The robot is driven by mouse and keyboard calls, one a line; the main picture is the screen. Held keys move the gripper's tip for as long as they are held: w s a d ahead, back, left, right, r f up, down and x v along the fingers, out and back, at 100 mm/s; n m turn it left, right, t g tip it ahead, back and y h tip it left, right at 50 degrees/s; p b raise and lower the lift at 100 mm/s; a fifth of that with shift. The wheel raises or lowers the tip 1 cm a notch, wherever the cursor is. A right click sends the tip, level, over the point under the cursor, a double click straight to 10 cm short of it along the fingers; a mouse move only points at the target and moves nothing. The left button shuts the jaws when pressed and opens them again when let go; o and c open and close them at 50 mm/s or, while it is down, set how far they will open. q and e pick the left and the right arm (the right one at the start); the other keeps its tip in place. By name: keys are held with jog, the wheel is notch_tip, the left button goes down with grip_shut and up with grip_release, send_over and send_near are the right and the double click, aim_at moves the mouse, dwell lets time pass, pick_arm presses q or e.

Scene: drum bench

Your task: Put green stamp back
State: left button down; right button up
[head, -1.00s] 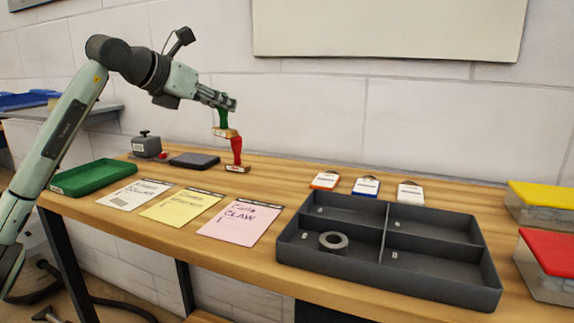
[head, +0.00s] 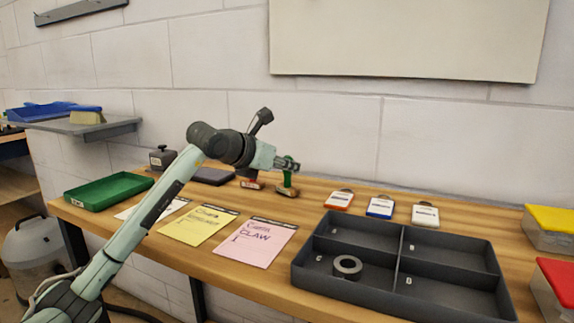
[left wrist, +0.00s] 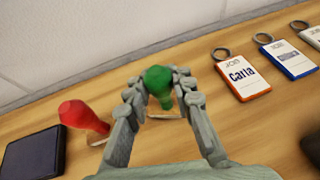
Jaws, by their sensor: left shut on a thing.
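The green stamp (head: 286,189) is upright, low over or on the bench; I cannot tell whether its base touches the wood. My left gripper (head: 289,164) is shut on its green handle. In the left wrist view the round green knob (left wrist: 158,78) sits between the fingertips (left wrist: 162,91). The red stamp (head: 250,184) stands on the bench just left of the green one, mostly hidden behind my gripper in the head view. It shows clearly in the left wrist view (left wrist: 82,117). The dark ink pad (head: 213,176) lies further left, partly hidden by my arm.
Three job tags (head: 380,207) lie to the right. The paper cards (head: 256,242) lie in front of the stamps. A black divided tray (head: 430,292) holding a tape roll (head: 348,266) stands front right. A green tray (head: 108,191) is at the left. Bare wood lies around the green stamp.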

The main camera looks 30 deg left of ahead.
pick_arm(q)
jog(key=shift+f, duration=0.1)
jog(key=c, duration=1.3)
grip_release()
pick_arm(e)
jog(key=shift+w+r, duration=0.15)
jog(key=shift+r, duration=0.25)
pick_arm(q)
jog(key=shift+v, duration=1.05)
jog(key=b+v, duration=0.2)
jog(key=v, duration=0.8)
pick_arm(e)
notch_tip(320, 180, up, 4)
jog(key=shift+w+d+r, duration=0.15)
